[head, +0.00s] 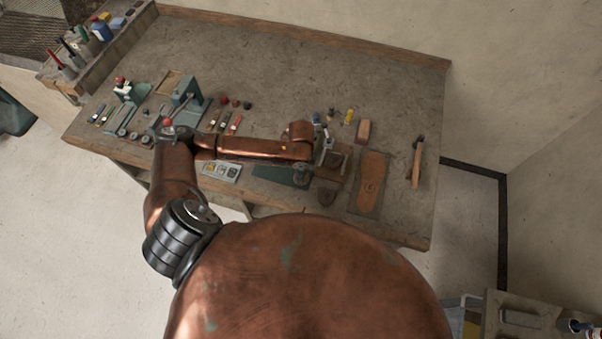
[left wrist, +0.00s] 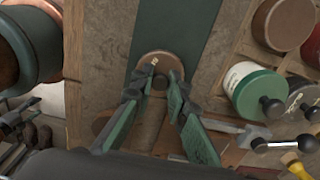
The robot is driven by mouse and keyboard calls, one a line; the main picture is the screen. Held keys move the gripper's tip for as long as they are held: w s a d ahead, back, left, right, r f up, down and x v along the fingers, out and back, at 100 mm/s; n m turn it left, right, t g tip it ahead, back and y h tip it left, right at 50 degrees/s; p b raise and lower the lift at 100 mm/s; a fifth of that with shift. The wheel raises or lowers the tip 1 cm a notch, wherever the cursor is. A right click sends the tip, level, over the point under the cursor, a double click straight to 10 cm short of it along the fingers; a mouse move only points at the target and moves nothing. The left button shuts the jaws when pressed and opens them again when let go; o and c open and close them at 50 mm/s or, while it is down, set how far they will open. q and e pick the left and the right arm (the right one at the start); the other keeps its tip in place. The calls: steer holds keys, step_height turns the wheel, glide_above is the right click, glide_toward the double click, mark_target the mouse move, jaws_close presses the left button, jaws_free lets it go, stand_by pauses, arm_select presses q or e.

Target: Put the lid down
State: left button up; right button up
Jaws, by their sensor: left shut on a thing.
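The lid (left wrist: 160,66) is a round brown disc with a small dark knob, seen in the left wrist view. My left gripper (left wrist: 156,84) is shut on it, with a green-padded finger on each side of the knob. A dark green strip (left wrist: 175,28) on the bench shows behind the lid; I cannot tell the gap between them. In the head view my left gripper (head: 323,150) is at the front middle of the workbench (head: 300,72), and the lid cannot be made out there. My right gripper is in neither view.
In the left wrist view a wooden rack (left wrist: 240,55) at right holds a green-topped pot (left wrist: 252,92) and a brown pot (left wrist: 285,24). In the head view a sole (head: 371,174) and a hammer (head: 416,162) lie to the right. The bench's back is clear.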

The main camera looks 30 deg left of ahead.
arm_select(q)
steer(key=shift+f, duration=0.25)
steer(key=shift+f, duration=0.15)
steer(key=o, duration=0.8)
step_height(320, 180, up, 12)
steer(key=shift+r, duration=0.2)
stand_by(0.5)
